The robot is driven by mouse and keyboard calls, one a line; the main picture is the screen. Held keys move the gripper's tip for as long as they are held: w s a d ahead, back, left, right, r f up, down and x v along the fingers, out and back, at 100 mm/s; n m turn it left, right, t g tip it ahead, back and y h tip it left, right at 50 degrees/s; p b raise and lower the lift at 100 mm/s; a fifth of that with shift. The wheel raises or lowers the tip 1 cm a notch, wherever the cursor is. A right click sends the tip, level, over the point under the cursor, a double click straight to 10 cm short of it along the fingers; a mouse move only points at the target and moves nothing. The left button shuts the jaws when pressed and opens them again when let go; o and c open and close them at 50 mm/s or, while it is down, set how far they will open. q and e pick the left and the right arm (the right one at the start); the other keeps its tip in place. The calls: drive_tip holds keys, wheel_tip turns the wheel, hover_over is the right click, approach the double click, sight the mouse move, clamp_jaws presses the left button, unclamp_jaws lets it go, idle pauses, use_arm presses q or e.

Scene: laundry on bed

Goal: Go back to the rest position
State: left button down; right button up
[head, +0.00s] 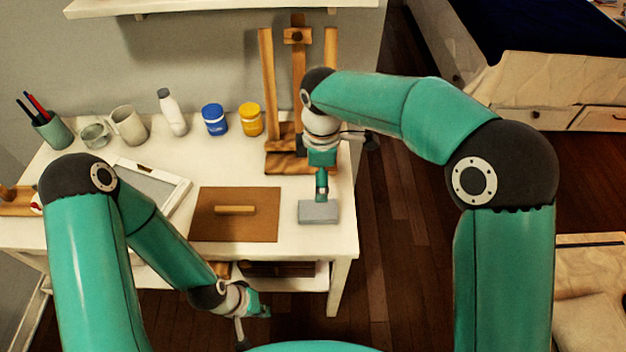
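My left gripper (261,309) hangs low in front of the white table (345,240), out past its front edge. It is small and seen from above; I see nothing in it, but whether its fingers are apart is unclear. My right gripper (322,192) points down over the table's right end. Its fingertips are right above a flat grey block (319,213). I cannot tell whether they touch the block or are closed.
A brown board (265,228) with a wooden bar (235,210) lies left of the grey block. A wooden easel (298,90), blue jar (214,120), yellow jar (250,119), white bottle (172,112) and cups stand behind. A bed (530,90) is at upper right.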

idle(0.3)
drive_tip(key=s+d+f+m+g, duration=0.35)
drive_tip(key=s+d+f, duration=0.35)
drive_tip(key=d+f, duration=0.6)
drive_tip(key=s+a+f+m+t+y+p, duration=0.1)
drive_tip(key=s+f+m+t+y, duration=0.3)
drive_tip(key=s+f+m, duration=0.8)
drive_tip(key=s+a+m, duration=0.1)
drive_tip(key=s+m, duration=0.1)
drive_tip(key=m, duration=0.2)
drive_tip(key=shift+s+a+m, duration=0.15)
drive_tip(key=shift+a+m, duration=0.05)
drive_tip(key=shift+m, duration=0.15)
